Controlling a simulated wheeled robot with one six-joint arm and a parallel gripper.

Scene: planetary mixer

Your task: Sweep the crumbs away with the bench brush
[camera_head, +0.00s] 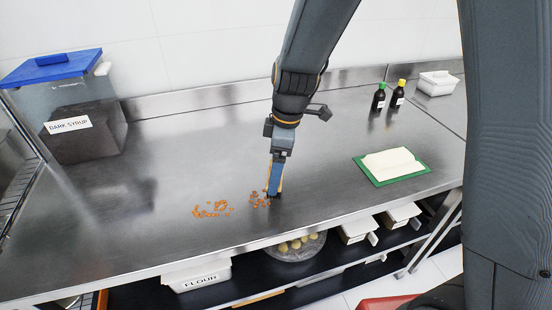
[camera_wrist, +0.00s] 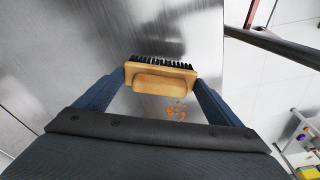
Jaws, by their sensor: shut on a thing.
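My gripper (camera_head: 275,178) is low over the steel bench, its fingers pointing down. In the wrist view my gripper (camera_wrist: 161,84) is shut on the bench brush (camera_wrist: 160,76), which has a pale wooden body and dark bristles. Orange crumbs (camera_head: 213,209) lie in a loose patch left of the brush. More crumbs (camera_head: 259,199) lie right beside it. A few crumbs (camera_wrist: 176,111) also show near the brush in the wrist view.
A dark syrup bin (camera_head: 85,130) with a blue lid stands at the back left. A green-edged board with a pale sheet (camera_head: 391,165) lies to the right. Two dark bottles (camera_head: 388,96) and a white tub (camera_head: 437,83) stand at the back right. The bench's front edge is close.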

